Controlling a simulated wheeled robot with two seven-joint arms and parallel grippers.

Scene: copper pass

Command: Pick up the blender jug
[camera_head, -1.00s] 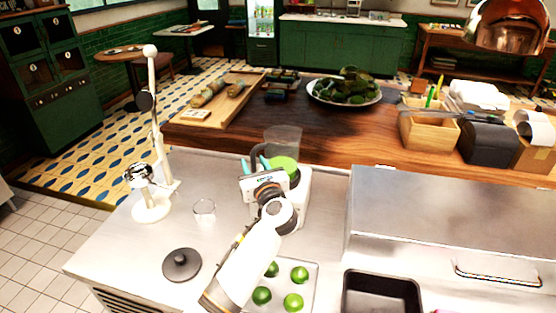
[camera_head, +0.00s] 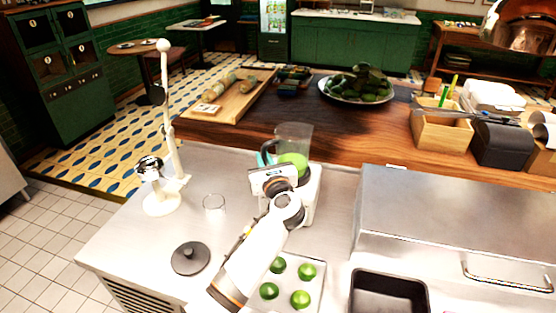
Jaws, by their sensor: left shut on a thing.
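The blender jug (camera_head: 295,140) is a clear, upright jug with green contents low inside and a dark handle on its left. It is at or just above the white blender base (camera_head: 311,193); I cannot tell whether they touch. My left gripper (camera_head: 266,160) is shut on the jug, at its handle side. The gripper body and my arm hide the lower part of the jug and part of the base. My right gripper does not show.
A dark lid (camera_head: 190,258), a small glass (camera_head: 214,206) and a white citrus press (camera_head: 163,197) stand on the steel counter. A tray (camera_head: 318,290) of several limes lies in front. A steel box (camera_head: 450,215) and a black bin (camera_head: 388,290) are to the right.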

